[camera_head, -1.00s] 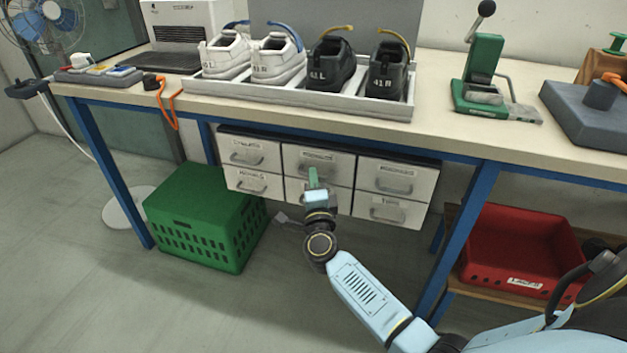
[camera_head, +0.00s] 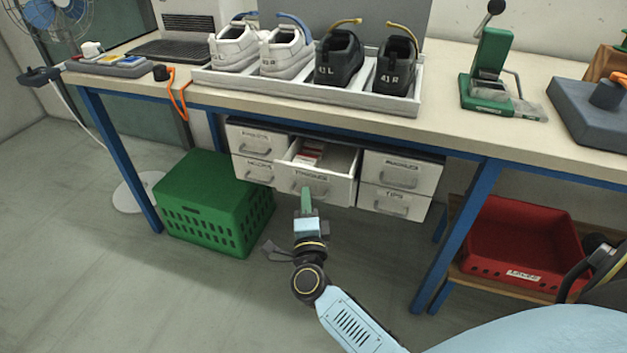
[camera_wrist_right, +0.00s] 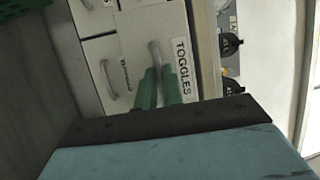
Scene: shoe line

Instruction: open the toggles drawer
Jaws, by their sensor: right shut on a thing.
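The toggles drawer (camera_head: 313,187) is the top middle drawer of the white cabinet under the bench. It is pulled well out, and white and red items show inside it. Its label reads TOGGLES in the right wrist view (camera_wrist_right: 199,75). My right gripper (camera_head: 306,193) is at the drawer's front. Its green fingers (camera_wrist_right: 158,88) are shut on the drawer's handle (camera_wrist_right: 155,55). My left gripper is not in view.
Closed drawers (camera_head: 397,171) flank the open one. A green crate (camera_head: 212,215) stands on the floor at left. A blue bench leg (camera_head: 458,238) and a red bin (camera_head: 520,245) are at right. Shoes in a tray (camera_head: 304,90) are on the bench.

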